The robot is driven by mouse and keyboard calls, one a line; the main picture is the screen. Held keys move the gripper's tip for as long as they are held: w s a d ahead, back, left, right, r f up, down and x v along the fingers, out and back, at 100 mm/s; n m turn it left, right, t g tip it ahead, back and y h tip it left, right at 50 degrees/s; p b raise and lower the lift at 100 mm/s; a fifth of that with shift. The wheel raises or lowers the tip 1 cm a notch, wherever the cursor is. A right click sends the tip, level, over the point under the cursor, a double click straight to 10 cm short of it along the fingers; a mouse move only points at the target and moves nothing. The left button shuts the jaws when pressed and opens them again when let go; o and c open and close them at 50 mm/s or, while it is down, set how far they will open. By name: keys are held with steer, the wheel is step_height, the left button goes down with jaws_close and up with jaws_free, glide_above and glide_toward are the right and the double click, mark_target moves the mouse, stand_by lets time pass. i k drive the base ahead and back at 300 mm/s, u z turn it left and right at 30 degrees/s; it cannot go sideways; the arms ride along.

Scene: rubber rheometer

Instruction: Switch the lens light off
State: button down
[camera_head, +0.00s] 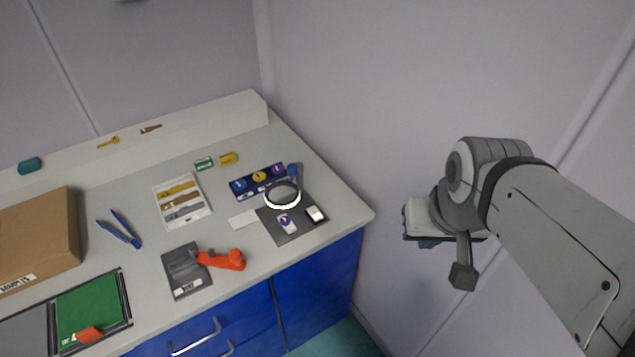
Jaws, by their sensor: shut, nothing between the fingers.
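The round lens (283,191) stands over a dark grey base plate (290,236) near the right end of the counter. A bright white ring shows around its lower rim and looks lit. A small white switch (316,213) in a black frame sits on the right of the plate. A white piece with a purple round mark (287,224) lies on the plate below the lens. My gripper (428,244) is shut and empty, in the air right of the counter, well apart from the lens and switch. Its fingertips are small and mostly hidden.
A blue rack with round marked pieces (241,188) stands left of the lens. A wall stands behind my gripper.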

mark_target(314, 212)
steer(key=k, duration=1.25)
steer(key=u, duration=0.75)
steer(key=i, duration=1.6)
steer(key=z, duration=0.3)
